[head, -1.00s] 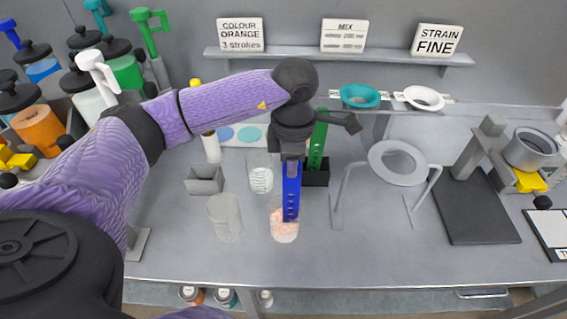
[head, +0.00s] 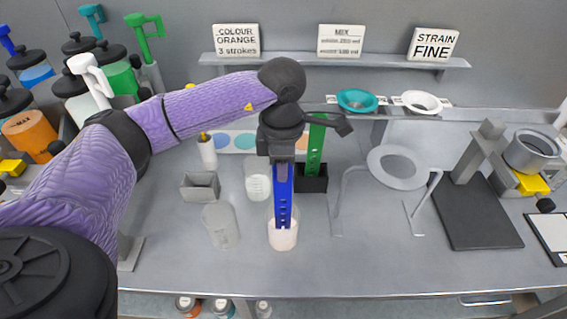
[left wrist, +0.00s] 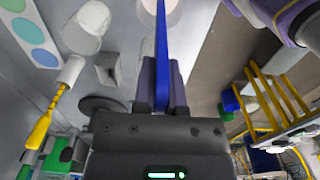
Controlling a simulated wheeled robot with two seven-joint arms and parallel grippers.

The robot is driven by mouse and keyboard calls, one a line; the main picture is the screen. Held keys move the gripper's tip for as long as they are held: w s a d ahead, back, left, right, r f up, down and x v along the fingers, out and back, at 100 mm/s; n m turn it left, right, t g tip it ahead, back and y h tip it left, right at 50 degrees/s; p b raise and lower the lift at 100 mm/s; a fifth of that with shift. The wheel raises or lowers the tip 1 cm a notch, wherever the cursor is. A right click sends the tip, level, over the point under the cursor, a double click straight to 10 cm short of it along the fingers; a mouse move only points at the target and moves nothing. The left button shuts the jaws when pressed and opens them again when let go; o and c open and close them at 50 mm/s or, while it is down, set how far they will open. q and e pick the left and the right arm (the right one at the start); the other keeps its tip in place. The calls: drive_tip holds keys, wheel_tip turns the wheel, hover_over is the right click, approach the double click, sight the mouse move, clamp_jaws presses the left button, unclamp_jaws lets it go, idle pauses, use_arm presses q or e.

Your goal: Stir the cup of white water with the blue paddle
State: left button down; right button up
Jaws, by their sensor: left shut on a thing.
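My left gripper (head: 282,165) is shut on the blue paddle (head: 283,200) and holds it upright. The paddle's lower end is inside a clear cup (head: 283,238) of pale pinkish-white liquid near the front of the bench. The end below the liquid is hidden. In the left wrist view the paddle (left wrist: 162,40) runs up from between the fingers (left wrist: 161,80), and its far end overlaps the pale cup (left wrist: 160,10) at the top edge. My right gripper is in neither view.
A clear cup (head: 221,228) stands close left, and a cup with whitish contents (head: 258,184) behind. A green paddle (head: 316,145) stands in a black holder (head: 313,180) behind right. A ring stand (head: 397,168) is to the right. The bench front is clear.

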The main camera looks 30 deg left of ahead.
use_arm(q)
drive_tip(key=shift+a, duration=0.1)
wheel_tip(320, 180, up, 14)
drive_tip(key=p, duration=1)
drive_tip(key=shift+r+p, duration=0.2)
drive_tip(key=shift+p, duration=0.2)
